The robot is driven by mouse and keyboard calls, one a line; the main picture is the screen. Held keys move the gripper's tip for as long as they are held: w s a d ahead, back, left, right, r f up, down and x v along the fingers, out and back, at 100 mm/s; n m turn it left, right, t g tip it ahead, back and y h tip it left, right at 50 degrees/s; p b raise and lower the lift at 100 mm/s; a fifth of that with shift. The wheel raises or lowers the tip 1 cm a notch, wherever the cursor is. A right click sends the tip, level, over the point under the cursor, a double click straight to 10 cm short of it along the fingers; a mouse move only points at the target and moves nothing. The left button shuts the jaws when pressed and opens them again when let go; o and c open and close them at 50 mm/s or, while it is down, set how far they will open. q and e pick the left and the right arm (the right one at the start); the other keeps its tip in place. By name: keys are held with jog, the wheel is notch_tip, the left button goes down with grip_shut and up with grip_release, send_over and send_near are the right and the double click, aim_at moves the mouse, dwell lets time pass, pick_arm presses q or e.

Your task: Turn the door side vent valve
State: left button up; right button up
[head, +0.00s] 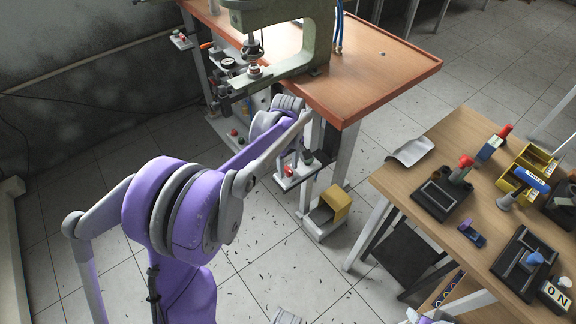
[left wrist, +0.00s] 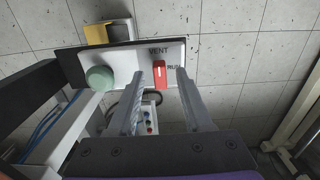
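The vent valve is a red handle (left wrist: 160,76) with a white mark, on a pale panel (left wrist: 115,58) lettered VENT and RUN. In the left wrist view its long side runs up and down the picture, below VENT and beside RUN. My left gripper (left wrist: 160,74) is open, with one finger on each side of the handle and visible gaps between. In the head view the panel (head: 291,184) and red handle (head: 289,170) show under the press table, just below my left wrist; my fingers there are mostly hidden.
A green button (left wrist: 100,78) sits left of the handle on the panel. A yellow pedal (head: 334,204) stands on the floor below. The press table (head: 385,75) is above. A workbench (head: 405,178) with fixtures and parts stands to the right.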

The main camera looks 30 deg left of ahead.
aim_at(288, 170)
pick_arm(q)
notch_tip(288, 170, up, 11)
jog(key=p, duration=0.1)
dwell(0.5)
jog(key=shift+f, duration=0.1)
jog(key=s+d+m+t+p, duration=0.1)
jog(key=s+d+m+p, duration=0.1)
jog(key=s, duration=0.5)
jog(key=s+d+r+m+t+p, duration=0.1)
jog(key=s+d+m+t+p, duration=0.1)
jog(key=s+d+m, duration=0.3)
jog(key=s+d+r+m+t+p, duration=0.1)
jog(key=s+d+m+t+p, duration=0.1)
jog(key=s+m, duration=0.4)
jog(key=s+d+p, duration=0.1)
jog(key=s+p, duration=0.1)
jog(key=s, duration=0.1)
jog(key=shift+d+r+m, duration=0.2)
jog(key=shift+d+m, duration=0.05)
jog(key=shift+m, duration=0.05)
